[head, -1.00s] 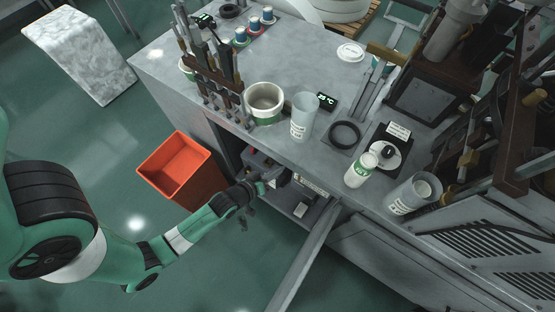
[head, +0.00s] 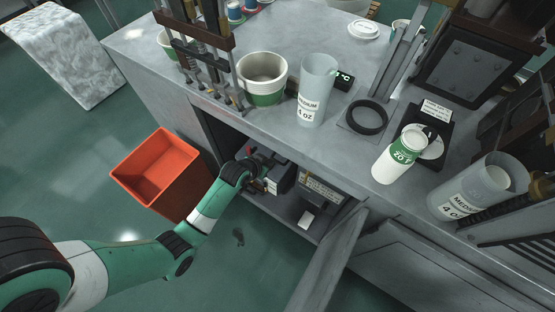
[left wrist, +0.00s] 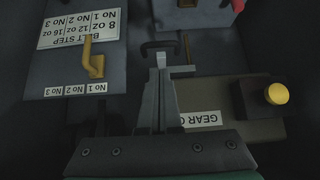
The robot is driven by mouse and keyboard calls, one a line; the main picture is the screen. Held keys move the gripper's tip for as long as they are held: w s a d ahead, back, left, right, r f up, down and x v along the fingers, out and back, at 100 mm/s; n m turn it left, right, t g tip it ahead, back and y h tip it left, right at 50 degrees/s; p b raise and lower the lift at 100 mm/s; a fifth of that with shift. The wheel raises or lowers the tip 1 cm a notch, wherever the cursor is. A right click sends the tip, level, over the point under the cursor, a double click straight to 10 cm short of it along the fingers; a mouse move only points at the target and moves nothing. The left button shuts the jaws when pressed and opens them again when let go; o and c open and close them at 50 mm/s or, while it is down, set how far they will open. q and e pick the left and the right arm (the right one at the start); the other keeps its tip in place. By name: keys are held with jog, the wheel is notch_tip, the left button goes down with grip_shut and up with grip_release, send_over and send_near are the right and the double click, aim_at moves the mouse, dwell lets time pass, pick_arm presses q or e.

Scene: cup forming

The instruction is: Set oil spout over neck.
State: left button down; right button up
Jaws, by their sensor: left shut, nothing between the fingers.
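My left gripper (head: 265,166) reaches into the open cabinet under the bench; its fingers are mostly hidden in the head view. In the left wrist view the left gripper (left wrist: 161,62) is shut and empty. Its tips are beside a dark bent bar (left wrist: 160,46); I cannot tell whether they touch. A label starting "GEAR" (left wrist: 200,118) lies on a brownish housing (left wrist: 222,98) near the fingers. I cannot pick out the oil spout or the neck with certainty. My right gripper is not in view.
A brass lever (left wrist: 93,60) stands beside the "BELT STEP" label (left wrist: 75,28); a yellow button (left wrist: 277,93) is at right. The cabinet door (head: 330,262) stands open. The bench holds a green-banded pot (head: 263,92) and clear cup (head: 316,95). A red bin (head: 158,176) stands at left.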

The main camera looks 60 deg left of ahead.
aim_at(278, 162)
pick_arm(q)
jog(key=b+x, duration=0.8)
jog(key=x, duration=0.1)
jog(key=shift+w+f, duration=0.1)
jog(key=shift+f, duration=0.15)
jog(key=shift+w+a+f, duration=0.15)
jog(key=shift+w, duration=0.1)
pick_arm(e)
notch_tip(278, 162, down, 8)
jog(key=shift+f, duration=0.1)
